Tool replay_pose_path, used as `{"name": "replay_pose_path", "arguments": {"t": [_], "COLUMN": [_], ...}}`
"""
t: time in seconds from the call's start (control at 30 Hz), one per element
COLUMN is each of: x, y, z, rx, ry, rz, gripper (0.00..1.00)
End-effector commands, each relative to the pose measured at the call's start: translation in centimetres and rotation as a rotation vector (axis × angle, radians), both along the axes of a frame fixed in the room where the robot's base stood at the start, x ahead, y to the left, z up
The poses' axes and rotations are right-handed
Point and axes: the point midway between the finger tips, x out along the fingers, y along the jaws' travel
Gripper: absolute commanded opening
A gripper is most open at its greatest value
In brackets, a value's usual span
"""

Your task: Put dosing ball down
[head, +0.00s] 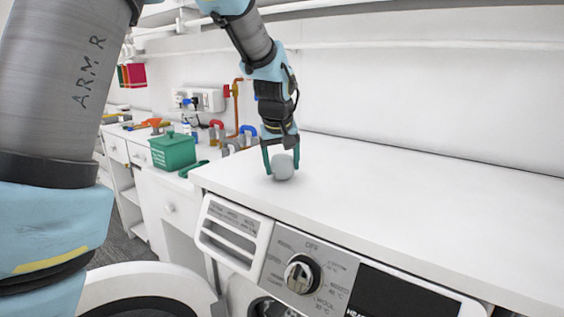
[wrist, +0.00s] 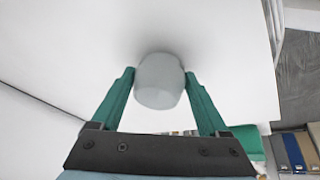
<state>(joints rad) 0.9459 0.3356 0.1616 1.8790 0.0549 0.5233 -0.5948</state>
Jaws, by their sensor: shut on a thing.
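The dosing ball (head: 283,167) is a small pale grey rounded cup. In the head view it is at the white top of the washing machine (head: 400,203), near its left end. My gripper (head: 281,158) points down with its green fingers on either side of the ball, shut on it. In the wrist view the ball (wrist: 159,82) sits between the two fingertips (wrist: 160,78), over the white top. A soft shadow lies close by it. I cannot tell for sure whether its underside touches the surface.
The washing machine's panel has a knob (head: 301,274) and a dark display. Its round door (head: 150,290) stands open at lower left. A green box (head: 173,150) stands on the counter to the left, near pipes and valves. The white top to the right is bare.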

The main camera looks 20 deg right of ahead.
Motion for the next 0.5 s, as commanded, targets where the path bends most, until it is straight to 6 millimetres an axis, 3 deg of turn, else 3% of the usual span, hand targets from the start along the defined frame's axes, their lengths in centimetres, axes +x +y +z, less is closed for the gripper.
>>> {"name": "replay_pose_path", "arguments": {"t": [0.27,0.3,0.5], "x": [0.02,0.01,0.01], "y": [0.00,0.00,0.01], "z": [-0.28,-0.31,-0.23], "rx": [0.000,0.000,0.000], "ry": [0.000,0.000,0.000], "rz": [0.000,0.000,0.000], "gripper": [0.26,0.79,1.00]}}
